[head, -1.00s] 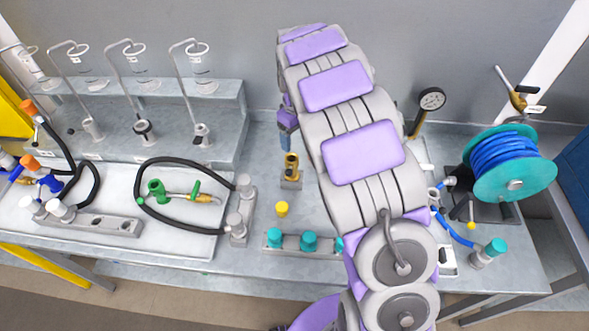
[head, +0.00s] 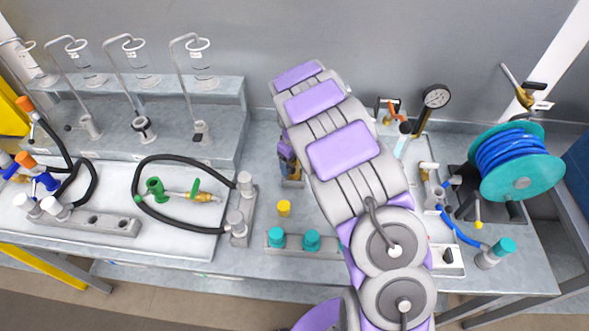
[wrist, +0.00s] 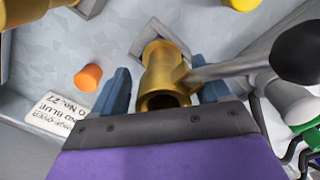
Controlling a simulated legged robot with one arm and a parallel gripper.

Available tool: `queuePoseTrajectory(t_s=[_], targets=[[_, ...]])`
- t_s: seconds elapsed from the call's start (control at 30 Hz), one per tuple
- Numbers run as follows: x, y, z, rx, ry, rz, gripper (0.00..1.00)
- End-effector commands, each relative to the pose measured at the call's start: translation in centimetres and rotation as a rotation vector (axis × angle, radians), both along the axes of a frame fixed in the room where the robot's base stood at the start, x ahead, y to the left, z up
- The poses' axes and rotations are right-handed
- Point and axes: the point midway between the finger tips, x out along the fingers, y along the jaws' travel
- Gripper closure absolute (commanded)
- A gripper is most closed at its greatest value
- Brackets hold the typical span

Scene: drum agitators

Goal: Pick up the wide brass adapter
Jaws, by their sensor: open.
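A brass fitting with a wide, open round mouth, which looks to be the wide brass adapter (wrist: 160,72), stands on a small square plate in the wrist view. My gripper (wrist: 164,84) is open, with one blue finger on each side of the fitting. I cannot tell whether either finger touches it. In the head view my gripper (head: 287,160) is low over the bench, and my arm and gripper hide most of the fitting there.
A grey rod with a black knob (wrist: 298,52) lies close right of the fitting. An orange cap (wrist: 88,77) is to its left. In the head view, a yellow cap (head: 284,208) and teal caps (head: 311,239) stand nearby; a hose reel (head: 520,170) is right.

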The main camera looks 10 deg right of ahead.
Motion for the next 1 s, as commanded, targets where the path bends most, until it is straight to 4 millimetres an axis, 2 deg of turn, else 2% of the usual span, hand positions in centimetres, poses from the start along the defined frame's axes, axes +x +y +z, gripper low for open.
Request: queuePoseTrajectory(t_s=[0.1,0.3,1.0], targets=[[0.03,-0.08,-0.93,0.001,-0.003,0.000,0.24],[0.04,-0.23,-0.86,0.002,-0.003,0.000,0.25],[0.02,-0.11,-0.86,0.002,-0.003,0.000,0.92]])
